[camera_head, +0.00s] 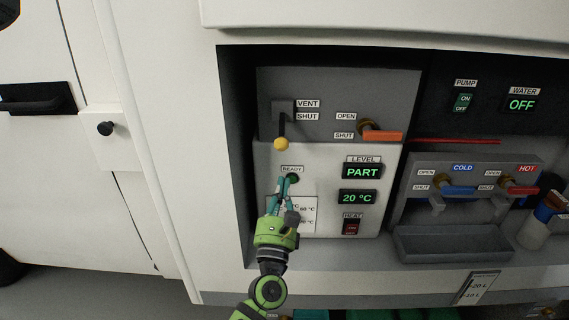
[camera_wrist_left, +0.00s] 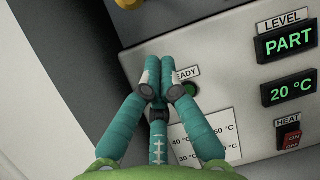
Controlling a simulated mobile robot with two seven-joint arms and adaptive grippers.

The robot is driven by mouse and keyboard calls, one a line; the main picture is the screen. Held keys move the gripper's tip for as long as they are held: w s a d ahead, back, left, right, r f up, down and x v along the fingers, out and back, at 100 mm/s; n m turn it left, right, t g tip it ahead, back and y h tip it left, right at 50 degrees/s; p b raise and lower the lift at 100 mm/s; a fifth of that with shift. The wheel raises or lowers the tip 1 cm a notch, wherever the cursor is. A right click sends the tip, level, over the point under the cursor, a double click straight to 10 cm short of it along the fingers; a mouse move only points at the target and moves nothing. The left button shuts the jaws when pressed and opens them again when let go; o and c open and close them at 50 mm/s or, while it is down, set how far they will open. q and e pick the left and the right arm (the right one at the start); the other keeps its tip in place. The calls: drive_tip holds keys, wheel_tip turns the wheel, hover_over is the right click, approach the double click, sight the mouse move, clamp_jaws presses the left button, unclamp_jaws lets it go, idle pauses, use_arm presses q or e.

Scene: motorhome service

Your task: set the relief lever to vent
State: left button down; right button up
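The relief lever (camera_head: 282,127) is on the grey upper panel, with a yellow knob (camera_head: 281,143) at its lower end. It points down, beside the SHUT label (camera_head: 307,117) and below the VENT label (camera_head: 308,104). The knob (camera_wrist_left: 126,3) is cut off at the top edge of the wrist view. My left gripper (camera_head: 287,180) is below the knob, in front of the white panel by the READY label (camera_head: 291,169). Its teal fingers are together at the tips (camera_wrist_left: 160,68), with nothing seen between them. The right gripper is not in view.
An orange-handled valve (camera_head: 381,136) is right of the lever. The LEVEL display (camera_head: 362,171) reads PART; the lower display (camera_head: 357,197) reads 20 °C. COLD and HOT taps are further right above a grey trough (camera_head: 452,245). The recess's left wall stands close beside the lever.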

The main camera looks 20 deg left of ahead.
sight(282, 134)
use_arm(q)
drive_tip(key=p+x, duration=0.2)
drive_tip(key=x, duration=0.8)
drive_tip(key=shift+r, duration=0.15)
drive_tip(key=s+p, duration=0.1)
drive_tip(key=s, duration=0.1)
drive_tip(key=s+r+p, duration=0.1)
drive_tip(key=p, duration=0.1)
drive_tip(key=shift+s+d+r, duration=0.2)
drive_tip(key=shift+s+d, duration=0.05)
drive_tip(key=shift+s, duration=0.15)
